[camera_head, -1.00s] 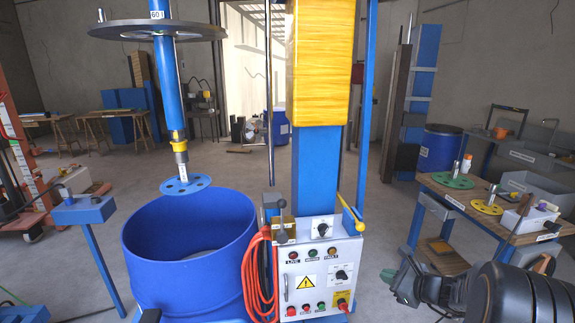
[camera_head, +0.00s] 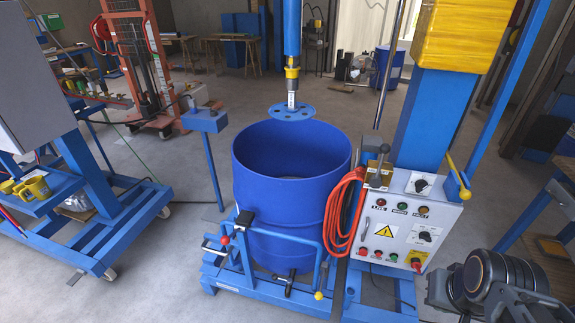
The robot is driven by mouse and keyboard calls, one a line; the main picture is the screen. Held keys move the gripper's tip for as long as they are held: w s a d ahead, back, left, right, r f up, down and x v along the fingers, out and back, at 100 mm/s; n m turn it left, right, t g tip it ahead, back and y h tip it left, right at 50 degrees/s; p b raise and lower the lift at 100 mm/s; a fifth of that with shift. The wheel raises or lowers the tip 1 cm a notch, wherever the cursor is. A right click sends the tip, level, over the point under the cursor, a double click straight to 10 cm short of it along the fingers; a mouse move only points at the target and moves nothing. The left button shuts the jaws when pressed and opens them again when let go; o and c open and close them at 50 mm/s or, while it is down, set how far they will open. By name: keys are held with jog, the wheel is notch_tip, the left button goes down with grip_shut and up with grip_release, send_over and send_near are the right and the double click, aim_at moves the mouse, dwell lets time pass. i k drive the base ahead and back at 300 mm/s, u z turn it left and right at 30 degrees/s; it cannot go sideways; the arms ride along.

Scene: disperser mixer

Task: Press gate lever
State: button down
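A blue drum (camera_head: 290,195) stands upright on a low blue frame. A blue tubular gate bar (camera_head: 285,237) runs across the drum's front, with a black handle (camera_head: 243,221), a red knob (camera_head: 225,240) and a yellow knob (camera_head: 318,295) around it. I cannot tell which of these is the gate lever. Another lever with a yellow tip (camera_head: 464,192) sits at the right of the control box (camera_head: 405,215). My gripper (camera_head: 438,290) is at the lower right, right of the drum and apart from it. Its fingers are too dark and edge-on to tell open from shut.
The mixer shaft with a perforated disc (camera_head: 291,112) hangs over the drum. A red hose (camera_head: 342,215) hangs between drum and control box. A blue wheeled cart (camera_head: 95,215) stands left, a red lift (camera_head: 150,60) behind.

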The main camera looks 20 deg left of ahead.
aim_at(246, 218)
jog(key=u, duration=2.5)
jog(key=i, duration=0.9)
jog(key=z, duration=0.2)
